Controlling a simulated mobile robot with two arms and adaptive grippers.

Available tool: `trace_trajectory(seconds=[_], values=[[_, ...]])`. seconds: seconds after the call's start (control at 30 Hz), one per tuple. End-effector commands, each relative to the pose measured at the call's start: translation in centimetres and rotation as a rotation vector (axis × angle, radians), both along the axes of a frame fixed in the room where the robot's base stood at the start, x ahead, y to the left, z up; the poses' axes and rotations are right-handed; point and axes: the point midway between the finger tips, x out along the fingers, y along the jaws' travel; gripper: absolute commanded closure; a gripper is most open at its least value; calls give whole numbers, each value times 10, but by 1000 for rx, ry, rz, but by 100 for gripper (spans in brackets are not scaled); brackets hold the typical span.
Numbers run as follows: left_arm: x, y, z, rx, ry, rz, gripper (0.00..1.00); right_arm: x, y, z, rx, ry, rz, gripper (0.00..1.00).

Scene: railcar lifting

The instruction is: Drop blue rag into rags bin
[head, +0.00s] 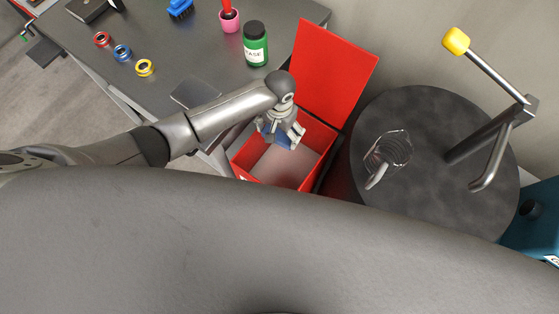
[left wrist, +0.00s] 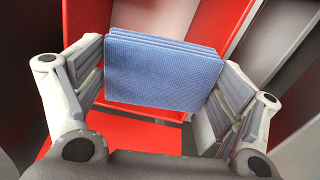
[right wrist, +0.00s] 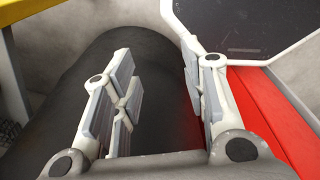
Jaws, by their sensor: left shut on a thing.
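The red bin (head: 320,135) stands open beside the table, its red lid (head: 335,70) raised at the back. My left gripper (head: 285,132) is over the bin's opening, shut on the folded blue rag (left wrist: 165,70). The rag hangs between the fingers in the left wrist view, with red bin surfaces behind and below it. Only small blue parts of it show in the head view. My right gripper (right wrist: 160,100) has its fingers apart, with nothing seen between them.
A dark table (head: 185,50) at the left holds a green jar (head: 255,45), a pink cup (head: 229,20), a blue brush (head: 180,9) and coloured rings (head: 122,53). At the right, a dark round drum (head: 420,120) carries a wire-like item and a metal lever with a yellow knob (head: 456,41).

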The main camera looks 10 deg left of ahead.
Motion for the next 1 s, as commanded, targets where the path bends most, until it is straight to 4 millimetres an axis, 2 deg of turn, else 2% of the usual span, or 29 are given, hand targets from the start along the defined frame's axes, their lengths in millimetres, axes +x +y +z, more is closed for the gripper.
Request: trace_trajectory(seconds=[0.1,0.27,0.5,0.8,1.0], values=[[-9,-4,-12,-2,2,-25,34,7,1,6,2,-11,-1,60],[-11,-4,-21,-1,-2,-36,34,12,5,2,8,-20,-1,60],[-11,-4,-42,-1,-2,-35,34,12,13,-21,17,-19,-4,60],[-11,-3,-73,0,-2,-35,34,11,12,-56,15,-17,-4,60],[-11,-3,-77,0,-2,-34,34,10,9,-61,11,-16,-1,60]])
